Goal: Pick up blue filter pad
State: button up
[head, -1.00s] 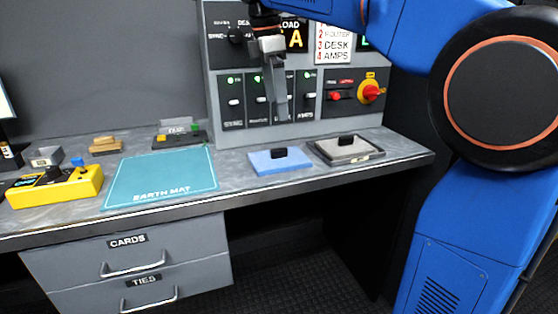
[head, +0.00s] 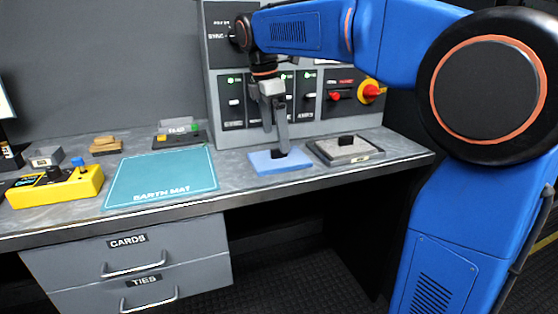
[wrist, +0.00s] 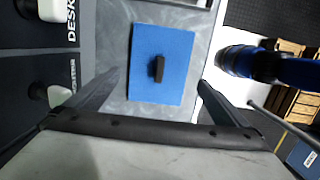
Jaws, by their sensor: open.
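The blue filter pad (head: 265,164) lies flat on the grey bench, with a small black block-shaped handle (head: 278,153) on top. In the wrist view the pad (wrist: 178,82) shows whole, its black handle (wrist: 157,68) near its middle. My gripper (head: 277,142) is over the pad, pointing down, with one finger's tip overlapping the handle in the head view. In the wrist view my gripper (wrist: 157,80) is open, its two fingers wide apart to either side of the pad. Nothing is between the fingers that I can see as gripped.
A grey pad in a dark tray (head: 375,157) sits just right of the blue pad. The teal earth mat (head: 160,178) lies to the left, and a yellow device (head: 55,187) stands farther left. The switch panel (head: 232,112) rises close behind my gripper.

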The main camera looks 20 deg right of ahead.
aim_at(279, 155)
jog(key=shift+w+d+f, duration=0.1)
jog(key=shift+d+f, duration=0.1)
jog(key=shift+f, duration=0.8)
jog(key=shift+s+d+f, duration=0.1)
jog(key=shift+d+f, duration=0.15)
jog(key=shift+f, duration=0.8)
jog(key=shift+w+d+f, duration=0.1)
jog(key=shift+d+f, duration=0.1)
jog(key=shift+f, duration=0.8)
jog(key=shift+c, duration=0.3)
jog(key=c, duration=0.7)
